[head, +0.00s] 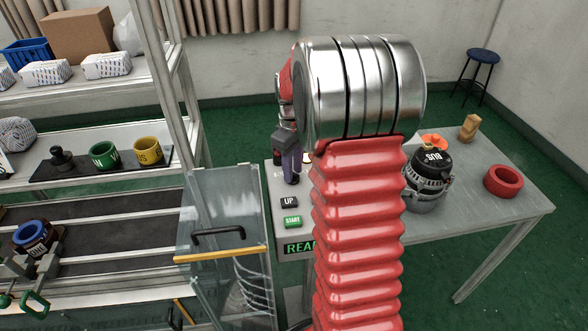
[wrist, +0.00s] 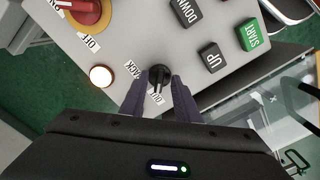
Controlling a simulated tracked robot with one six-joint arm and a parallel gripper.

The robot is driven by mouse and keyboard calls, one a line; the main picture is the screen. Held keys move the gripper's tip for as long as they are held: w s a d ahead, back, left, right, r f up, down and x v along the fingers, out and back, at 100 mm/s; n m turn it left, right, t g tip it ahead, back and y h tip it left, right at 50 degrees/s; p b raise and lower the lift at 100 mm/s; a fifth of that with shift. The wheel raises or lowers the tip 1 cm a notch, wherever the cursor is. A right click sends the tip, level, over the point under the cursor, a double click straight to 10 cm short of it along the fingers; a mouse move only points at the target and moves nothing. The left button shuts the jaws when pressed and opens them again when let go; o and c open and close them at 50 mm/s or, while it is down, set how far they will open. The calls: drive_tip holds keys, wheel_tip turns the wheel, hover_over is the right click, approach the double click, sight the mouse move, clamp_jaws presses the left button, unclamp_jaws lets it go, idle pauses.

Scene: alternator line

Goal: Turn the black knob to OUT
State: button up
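The black knob (wrist: 159,74) is on the grey control panel in the wrist view, between a label that seems to read BACK at its left and the OUT label (wrist: 157,98) below it. A pale mark on the knob shows toward its lower side, near OUT; its exact angle is hard to tell. My gripper (wrist: 159,84) has its two dark purple fingers on either side of the knob, and they look slightly apart from it. In the head view my gripper (head: 292,176) points down at the panel and hides the knob.
Near the knob are a lit round lamp (wrist: 101,76), a red-and-yellow switch (wrist: 88,10), and DOWN (wrist: 187,12), UP (wrist: 211,57) and START (wrist: 251,35) buttons. An alternator (head: 430,178) and a red ring (head: 503,180) stand right on the table. A clear guard (head: 225,215) stands left.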

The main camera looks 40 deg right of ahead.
wheel_tip(320, 180, up, 14)
drive_tip(key=shift+f, duration=0.25)
idle(0.3)
idle(0.5)
drive_tip(key=s+a+m+t, duration=0.4)
drive_tip(key=s+a+t, duration=0.1)
drive_tip(key=s+a, duration=1.5)
drive_tip(key=shift+s+a+t, duration=0.15)
drive_tip(key=shift+a+t, duration=0.15)
drive_tip(key=shift+a, duration=1.65)
